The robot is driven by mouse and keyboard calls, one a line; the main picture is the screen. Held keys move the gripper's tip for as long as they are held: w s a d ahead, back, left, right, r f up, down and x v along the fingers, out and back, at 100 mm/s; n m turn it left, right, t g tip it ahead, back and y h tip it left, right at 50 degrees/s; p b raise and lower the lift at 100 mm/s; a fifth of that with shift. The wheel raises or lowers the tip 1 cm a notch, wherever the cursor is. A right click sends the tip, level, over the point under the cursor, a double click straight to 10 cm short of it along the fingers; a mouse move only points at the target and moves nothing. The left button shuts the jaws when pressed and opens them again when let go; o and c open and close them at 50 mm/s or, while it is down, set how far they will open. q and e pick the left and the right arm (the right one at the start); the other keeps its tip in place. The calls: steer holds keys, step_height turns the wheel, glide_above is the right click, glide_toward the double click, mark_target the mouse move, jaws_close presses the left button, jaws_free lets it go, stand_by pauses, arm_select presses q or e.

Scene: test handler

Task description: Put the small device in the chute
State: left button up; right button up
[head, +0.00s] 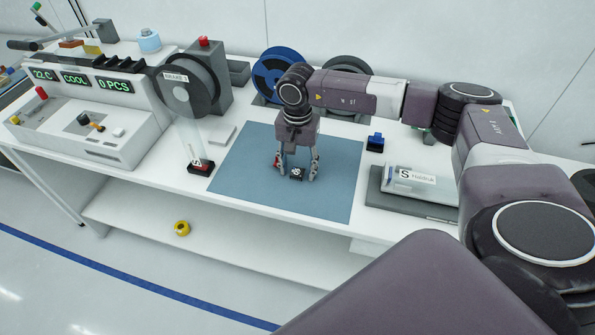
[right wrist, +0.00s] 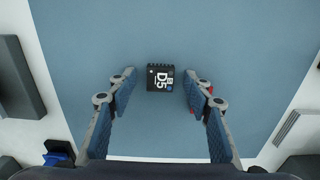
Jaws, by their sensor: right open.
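The small device (head: 297,174) is a black block with white markings, lying on the blue mat (head: 340,190). In the right wrist view the device (right wrist: 160,78) shows the marking "D5". My right gripper (head: 297,166) points down over it. Its fingers are open, one on each side of the device, with gaps between; the right wrist view shows the same gripper (right wrist: 159,84) empty. My left gripper is not in view.
A black and red block (head: 200,168) sits at the clear piece's foot. The white handler machine (head: 80,130) with displays stands at left. Blue (head: 270,78) and grey reels are behind the mat. The mat around the device is clear.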

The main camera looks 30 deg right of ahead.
steer(key=c, duration=1.1)
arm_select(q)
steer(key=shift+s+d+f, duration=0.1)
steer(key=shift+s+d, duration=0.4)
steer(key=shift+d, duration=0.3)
arm_select(e)
steer(key=shift+r, duration=0.15)
